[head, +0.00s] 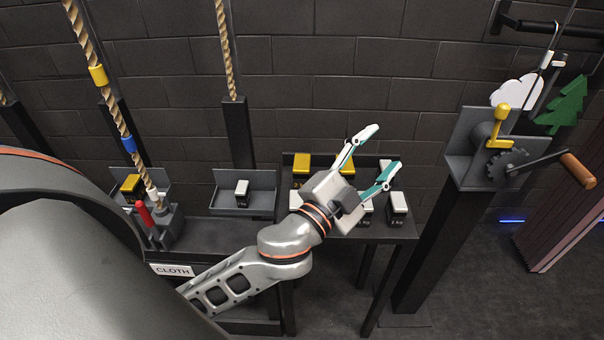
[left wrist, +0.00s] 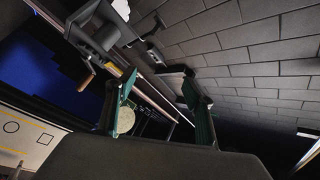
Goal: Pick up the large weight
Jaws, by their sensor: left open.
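Several dark block weights stand on a small dark table (head: 395,233). Two have yellow tops: a left yellow-topped weight (head: 301,166) and one beside it (head: 346,165), partly behind my gripper. The others have white tops, among them a front right weight (head: 397,208). The yellow-topped ones look larger, but I cannot be sure which is the large weight. My left gripper (head: 382,148) is open and empty above this table, its fingers pointing to the upper right. In the left wrist view its spread fingers (left wrist: 160,82) have no weight between them. My right gripper is not in view.
A white-topped weight (head: 241,193) sits on a shelf tray left of the table. Another yellow-topped weight (head: 131,184) stands farther left, near ropes and a red lever (head: 142,212). A post with a crank (head: 540,165) rises right of the table.

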